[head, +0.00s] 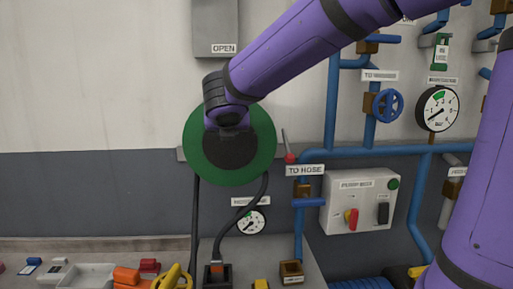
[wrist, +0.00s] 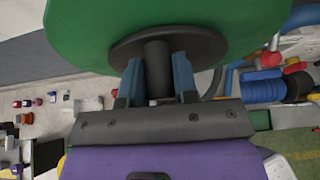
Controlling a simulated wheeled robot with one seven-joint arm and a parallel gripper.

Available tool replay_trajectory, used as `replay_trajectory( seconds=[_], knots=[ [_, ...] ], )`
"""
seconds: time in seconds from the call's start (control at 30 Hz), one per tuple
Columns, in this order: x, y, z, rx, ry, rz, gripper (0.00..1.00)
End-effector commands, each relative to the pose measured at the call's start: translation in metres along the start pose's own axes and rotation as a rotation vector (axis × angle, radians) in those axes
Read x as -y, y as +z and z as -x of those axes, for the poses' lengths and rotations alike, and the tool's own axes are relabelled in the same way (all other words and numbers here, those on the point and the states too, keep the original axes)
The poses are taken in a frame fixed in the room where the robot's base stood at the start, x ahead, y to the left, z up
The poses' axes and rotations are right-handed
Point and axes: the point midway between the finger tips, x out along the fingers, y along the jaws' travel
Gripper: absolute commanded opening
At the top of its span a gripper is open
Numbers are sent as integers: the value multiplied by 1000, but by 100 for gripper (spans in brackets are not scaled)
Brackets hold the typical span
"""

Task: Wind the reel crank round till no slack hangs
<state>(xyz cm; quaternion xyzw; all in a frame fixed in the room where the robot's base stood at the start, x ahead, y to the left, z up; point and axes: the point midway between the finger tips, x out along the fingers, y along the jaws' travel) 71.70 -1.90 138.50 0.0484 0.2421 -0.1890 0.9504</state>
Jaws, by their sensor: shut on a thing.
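The green reel (head: 200,165) is mounted on the wall, left of the pipes. Its dark hub shows behind my arm's end, and its green face fills the top of the wrist view (wrist: 90,30). My gripper (wrist: 158,75) is shut on a dark cylindrical handle (wrist: 157,60), the crank grip, which stands out from a dark round plate (wrist: 195,45) on the reel. In the head view my wrist covers the grip and fingers. A black hose (head: 257,195) hangs from the reel's right side in a bend and runs down to a dark fitting with an orange collar (head: 217,265).
A red-tipped lever (head: 289,157) stands just right of the reel. Blue pipes (head: 330,100), a pressure gauge (head: 251,222) and a pump switch box (head: 360,203) are on the wall to the right. A cluttered bench (head: 60,250) lies below.

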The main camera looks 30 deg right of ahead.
Motion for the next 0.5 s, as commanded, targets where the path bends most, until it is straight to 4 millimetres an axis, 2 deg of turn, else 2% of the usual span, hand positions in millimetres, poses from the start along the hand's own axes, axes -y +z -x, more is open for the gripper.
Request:
replay_trajectory(
  seconds=[0.2,0.5],
  knots=[
    [-11,-2,0,-1,3,2,0],
    [-11,-2,-1,-1,2,1,0]
  ],
)
